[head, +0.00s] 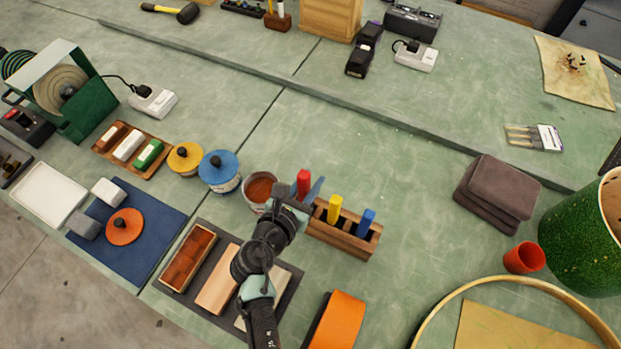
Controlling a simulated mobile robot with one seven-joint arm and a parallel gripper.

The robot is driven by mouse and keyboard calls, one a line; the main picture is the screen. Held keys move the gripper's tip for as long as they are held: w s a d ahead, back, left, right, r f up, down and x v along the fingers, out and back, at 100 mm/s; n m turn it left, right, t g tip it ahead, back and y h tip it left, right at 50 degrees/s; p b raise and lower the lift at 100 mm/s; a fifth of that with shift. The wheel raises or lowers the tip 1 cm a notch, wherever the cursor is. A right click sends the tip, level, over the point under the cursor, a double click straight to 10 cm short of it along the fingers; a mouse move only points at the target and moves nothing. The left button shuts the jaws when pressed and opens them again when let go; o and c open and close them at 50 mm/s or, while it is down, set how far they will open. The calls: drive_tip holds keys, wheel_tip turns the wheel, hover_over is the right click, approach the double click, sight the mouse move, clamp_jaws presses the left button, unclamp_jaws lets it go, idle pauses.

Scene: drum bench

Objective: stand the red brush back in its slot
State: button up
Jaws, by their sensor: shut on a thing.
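The red brush (303,180) shows only as a red handle top, roughly upright, at my gripper. My gripper (308,192) is shut on the red brush, with its dark fingers around the handle. The wooden brush rack (343,243) stands just right of and below my gripper. The yellow brush (334,208) and the blue brush (366,221) stand upright in it. My gripper hides the lower part of the red brush and the rack's left end. I cannot tell whether the red brush is above the rack or in a slot.
An open pot of brown stuff (261,189) stands close left of my gripper. A blue-lidded pot (219,170) and a yellow-lidded pot (185,158) are farther left. An orange block (338,322) is below. The bench between the rack and the folded brown cloths (496,190) is clear.

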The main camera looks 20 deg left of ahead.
drive_tip(key=shift+f+b, duration=1.4)
drive_tip(key=shift+f, duration=0.6)
drive_tip(key=o, duration=1)
drive_tip(key=shift+c, duration=0.2)
drive_tip(key=shift+s, duration=0.15)
drive_tip(key=v, duration=1.2)
drive_tip(key=shift+s+r, duration=0.3)
drive_tip(key=shift+a, duration=0.1)
